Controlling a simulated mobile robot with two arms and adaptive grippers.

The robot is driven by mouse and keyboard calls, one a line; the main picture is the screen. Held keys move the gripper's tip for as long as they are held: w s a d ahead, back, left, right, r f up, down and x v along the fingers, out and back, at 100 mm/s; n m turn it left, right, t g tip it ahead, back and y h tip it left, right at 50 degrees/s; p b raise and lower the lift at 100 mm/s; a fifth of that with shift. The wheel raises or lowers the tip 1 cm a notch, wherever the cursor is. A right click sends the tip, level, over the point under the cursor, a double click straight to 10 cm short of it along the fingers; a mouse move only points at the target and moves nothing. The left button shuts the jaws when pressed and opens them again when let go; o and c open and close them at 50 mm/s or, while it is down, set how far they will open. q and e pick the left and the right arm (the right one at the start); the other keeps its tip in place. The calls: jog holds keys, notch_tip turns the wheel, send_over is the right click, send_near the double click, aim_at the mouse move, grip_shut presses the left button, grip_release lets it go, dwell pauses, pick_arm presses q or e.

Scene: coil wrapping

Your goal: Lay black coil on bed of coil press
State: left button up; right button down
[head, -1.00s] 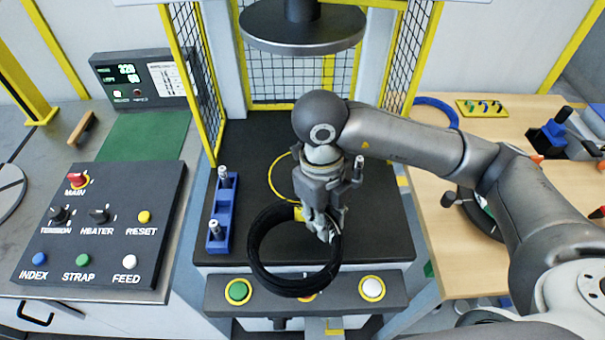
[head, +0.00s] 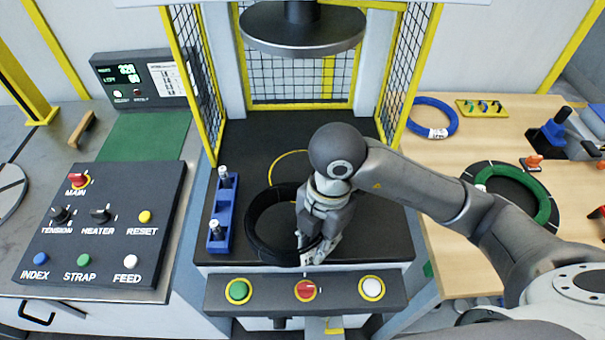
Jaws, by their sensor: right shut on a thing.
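The black coil (head: 254,237) is over the front part of the black bed of the coil press (head: 375,230). It looks flat and at or very close to the bed surface; I cannot tell whether it fully touches. My right gripper (head: 312,252) is shut on the coil's right front side, and the hand hides that part of the ring. A yellow ring mark (head: 290,153) on the bed shows partly behind the coil. The round press plate (head: 302,35) hangs well above the bed. My left gripper is not in view.
A blue holder with pins (head: 222,215) stands on the bed's left side. Yellow-framed mesh guards (head: 193,70) flank the press. The front button panel (head: 270,290) lies just below the bed. A blue coil (head: 433,117) and a green coil (head: 545,205) lie on the right table.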

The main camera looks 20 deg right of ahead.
jog(key=m, duration=0.4)
jog(key=s+a+m, duration=0.1)
jog(key=m, duration=0.1)
jog(key=shift+s+f+t, duration=0.1)
jog(key=shift+f+t, duration=0.15)
jog(key=shift+t, duration=0.15)
jog(key=shift+w+m, duration=0.2)
jog(key=shift+m, duration=0.3)
jog(key=w+d+p, duration=0.2)
jog(key=w+d, duration=0.1)
jog(key=w, duration=0.6)
jog(key=w+d+p, duration=0.2)
jog(key=w+d, duration=0.1)
jog(key=w, duration=0.7)
jog(key=f, duration=0.2)
jog(key=f+p, duration=0.1)
jog(key=f, duration=0.2)
jog(key=shift+s+a+f+p, duration=0.3)
jog(key=shift+f+p, duration=0.05)
jog(key=shift+w+f+p, duration=0.25)
jog(key=shift+f+p, duration=0.15)
jog(key=shift+f, duration=0.25)
jog(key=shift+f, duration=0.15)
jog(key=c, duration=1.3)
grip_release()
jog(key=shift+s+d, duration=0.1)
jog(key=shift+s, duration=0.1)
jog(key=shift+o, duration=0.2)
